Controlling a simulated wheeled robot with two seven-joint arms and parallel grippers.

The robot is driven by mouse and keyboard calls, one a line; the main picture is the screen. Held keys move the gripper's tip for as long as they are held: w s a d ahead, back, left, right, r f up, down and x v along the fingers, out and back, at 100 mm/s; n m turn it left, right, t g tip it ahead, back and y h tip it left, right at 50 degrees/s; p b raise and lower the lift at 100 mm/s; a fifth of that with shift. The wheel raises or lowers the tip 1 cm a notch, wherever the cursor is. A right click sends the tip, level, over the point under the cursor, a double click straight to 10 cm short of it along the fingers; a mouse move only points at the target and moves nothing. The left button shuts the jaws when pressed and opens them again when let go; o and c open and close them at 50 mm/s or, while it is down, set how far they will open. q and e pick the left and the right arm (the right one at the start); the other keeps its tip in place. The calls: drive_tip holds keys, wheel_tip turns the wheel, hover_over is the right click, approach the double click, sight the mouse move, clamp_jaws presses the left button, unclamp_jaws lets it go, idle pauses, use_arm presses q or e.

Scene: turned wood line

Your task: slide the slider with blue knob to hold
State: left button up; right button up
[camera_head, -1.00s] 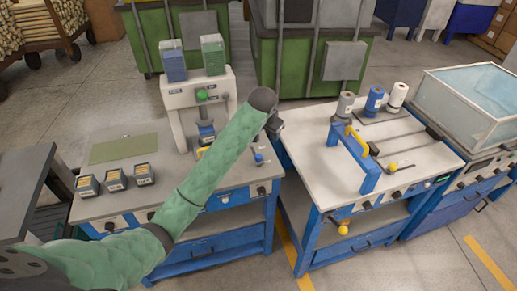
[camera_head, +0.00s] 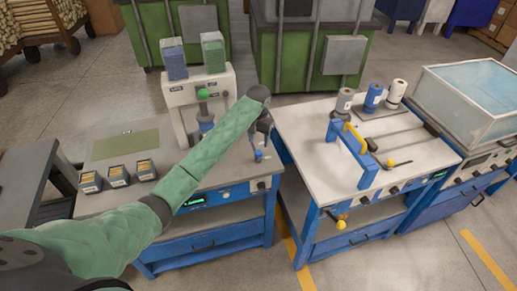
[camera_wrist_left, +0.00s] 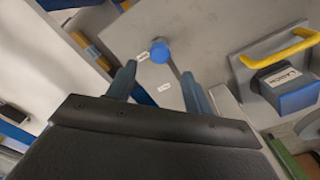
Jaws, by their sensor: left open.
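The blue knob (camera_head: 258,155) sits near the front right of the left workbench top. In the left wrist view the blue knob (camera_wrist_left: 159,50) stands at the upper end of a slot, with small white labels beside it, too small to read. My left gripper (camera_wrist_left: 160,82) is open and empty, its two fingers pointing toward the knob; the knob appears past the gap between the tips, apart from them. In the head view my left gripper (camera_head: 263,132) is just above the knob, partly hidden by my wrist. My right gripper is not in view.
A press with a green knob (camera_head: 203,93) stands behind my forearm. The right bench has a blue frame (camera_head: 367,171) and several spools. A gap separates the benches.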

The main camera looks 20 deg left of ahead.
sight(258, 151)
use_arm(q)
wheel_tip(258, 151, down, 5)
drive_tip(key=shift+r+p, duration=0.2)
drive_tip(key=shift+p, duration=0.9)
drive_tip(key=shift+f, duration=0.85)
drive_tip(key=shift+c, duration=0.2)
drive_tip(key=c, duration=1.1)
